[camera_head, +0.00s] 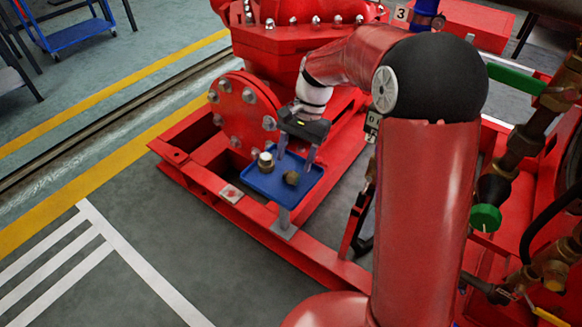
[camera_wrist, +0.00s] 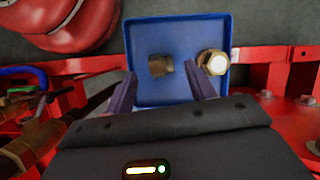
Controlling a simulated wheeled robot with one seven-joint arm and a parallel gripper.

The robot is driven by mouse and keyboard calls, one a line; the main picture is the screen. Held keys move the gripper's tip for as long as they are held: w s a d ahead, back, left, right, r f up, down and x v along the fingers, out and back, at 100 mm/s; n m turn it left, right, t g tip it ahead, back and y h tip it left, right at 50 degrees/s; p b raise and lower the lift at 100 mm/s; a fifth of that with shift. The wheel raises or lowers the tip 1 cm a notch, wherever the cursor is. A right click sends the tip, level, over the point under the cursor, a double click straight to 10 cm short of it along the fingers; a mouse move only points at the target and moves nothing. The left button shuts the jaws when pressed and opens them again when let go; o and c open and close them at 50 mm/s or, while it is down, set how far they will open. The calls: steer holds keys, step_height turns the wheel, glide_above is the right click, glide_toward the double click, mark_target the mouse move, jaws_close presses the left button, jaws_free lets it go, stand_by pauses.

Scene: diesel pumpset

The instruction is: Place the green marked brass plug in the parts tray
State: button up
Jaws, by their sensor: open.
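The blue parts tray (camera_head: 262,187) sits on the red frame; it also shows in the wrist view (camera_wrist: 180,95). A dark brass plug (camera_head: 291,178) lies on its side on the tray floor; it also shows in the wrist view (camera_wrist: 160,66). A brass plug with a white end (camera_head: 265,162) is at the tray's left side, and at its right edge in the wrist view (camera_wrist: 213,63). I see no green mark on either plug. My gripper (camera_head: 297,155) is open above the tray; its fingers (camera_wrist: 163,92) are apart with nothing held between them.
Red frame rails (camera_head: 250,222) surround the tray. A red bolted flange (camera_head: 243,112) stands close behind it. A small square plate (camera_head: 231,193) with a reddish spot lies on the rail at left. A green-handled valve (camera_head: 485,217) and piping are at right.

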steer(key=p+v, duration=0.1)
steer(key=v, duration=0.5)
steer(key=shift+r, duration=0.25)
steer(key=shift+d, duration=0.1)
